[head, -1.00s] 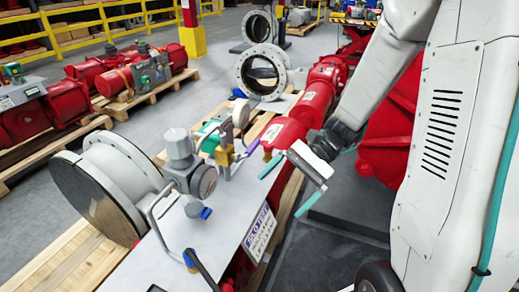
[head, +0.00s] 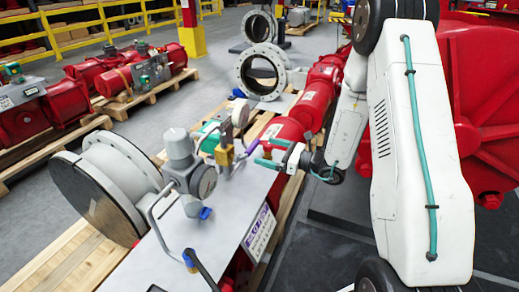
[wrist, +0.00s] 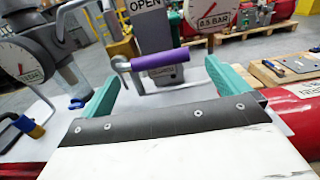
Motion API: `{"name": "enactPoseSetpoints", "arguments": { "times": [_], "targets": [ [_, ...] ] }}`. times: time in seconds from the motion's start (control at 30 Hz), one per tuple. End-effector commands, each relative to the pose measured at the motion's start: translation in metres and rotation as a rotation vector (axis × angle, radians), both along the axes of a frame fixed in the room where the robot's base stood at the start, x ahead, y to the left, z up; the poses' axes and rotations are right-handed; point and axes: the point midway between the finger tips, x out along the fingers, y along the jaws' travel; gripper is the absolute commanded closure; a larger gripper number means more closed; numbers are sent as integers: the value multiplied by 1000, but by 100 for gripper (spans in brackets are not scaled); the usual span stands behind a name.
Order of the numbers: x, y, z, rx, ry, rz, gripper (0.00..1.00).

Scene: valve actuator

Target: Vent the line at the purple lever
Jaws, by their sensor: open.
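The purple lever (wrist: 160,60) runs sideways across the wrist view, ahead of my open gripper (wrist: 158,88) and between the lines of its two green fingers. Its left end joins a metal fitting, and a grey box with an "OPEN" label (wrist: 150,5) stands behind it. In the head view my gripper (head: 262,153) is at the lever's end beside the brass valve body (head: 225,155).
A grey regulator with a gauge (head: 203,182) stands left of the lever on the steel plate (head: 185,245). A blue-tipped lever (head: 189,260) is nearer the front. A round gauge (wrist: 212,14) is behind the lever. The red actuator cylinder (head: 283,135) lies close to my gripper.

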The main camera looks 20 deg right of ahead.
Motion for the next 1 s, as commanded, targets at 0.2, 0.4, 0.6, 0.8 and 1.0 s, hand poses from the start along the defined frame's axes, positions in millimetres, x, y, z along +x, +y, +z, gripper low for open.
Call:
{"name": "enactPoseSetpoints", "arguments": {
  "times": [0.2,0.4,0.6,0.8,1.0],
  "targets": [
    [21,22,0,-1,-1,3,0],
    [27,28,0,-1,-1,2,0],
    [27,28,0,-1,-1,1,3],
    [27,28,0,-1,0,1,58],
    [27,22,1,-8,-7,-6,62]
  ]
}}
